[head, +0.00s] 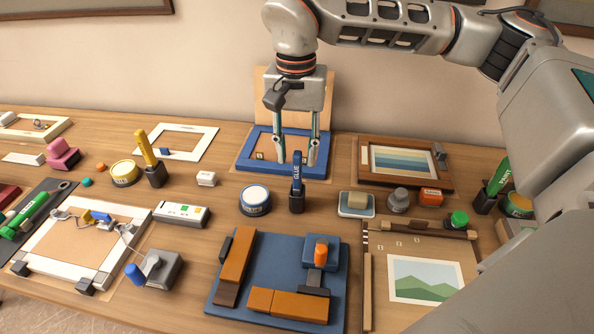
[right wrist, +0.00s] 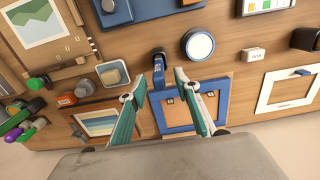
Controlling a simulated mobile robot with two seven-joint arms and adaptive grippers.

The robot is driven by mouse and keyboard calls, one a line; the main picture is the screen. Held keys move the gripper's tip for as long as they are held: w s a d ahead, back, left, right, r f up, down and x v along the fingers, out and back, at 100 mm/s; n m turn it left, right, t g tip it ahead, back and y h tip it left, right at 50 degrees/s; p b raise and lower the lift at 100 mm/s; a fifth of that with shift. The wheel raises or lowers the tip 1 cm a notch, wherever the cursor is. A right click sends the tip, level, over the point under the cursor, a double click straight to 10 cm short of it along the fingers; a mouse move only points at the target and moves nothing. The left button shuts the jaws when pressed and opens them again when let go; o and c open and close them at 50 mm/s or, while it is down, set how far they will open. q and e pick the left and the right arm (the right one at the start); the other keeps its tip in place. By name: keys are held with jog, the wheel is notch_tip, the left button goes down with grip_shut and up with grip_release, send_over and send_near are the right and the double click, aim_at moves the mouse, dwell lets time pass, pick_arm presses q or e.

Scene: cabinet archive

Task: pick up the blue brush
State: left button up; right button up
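The blue brush (head: 297,168) stands upright in a small dark holder (head: 297,198) near the middle of the table. Its side bears lettering that looks like "GLUE". My right gripper (head: 297,156) is open, pointing down, with its two fingers apart behind and above the brush. In the right wrist view, the blue brush (right wrist: 158,60) shows just beyond the gap between the open fingertips (right wrist: 159,76). Nothing is held between the fingers. I cannot tell how close they are to touching the brush. My left gripper is not in view.
A blue picture frame (head: 246,166) lies behind the brush, under the gripper. A blue board (head: 225,290) with wooden pieces lies in front.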

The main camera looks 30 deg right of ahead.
aim_at(297, 174)
jog(key=shift+s+f, duration=0.1)
jog(key=shift+f, duration=0.8)
jog(key=shift+d+f, duration=0.1)
jog(key=shift+f, duration=2.25)
grip_shut()
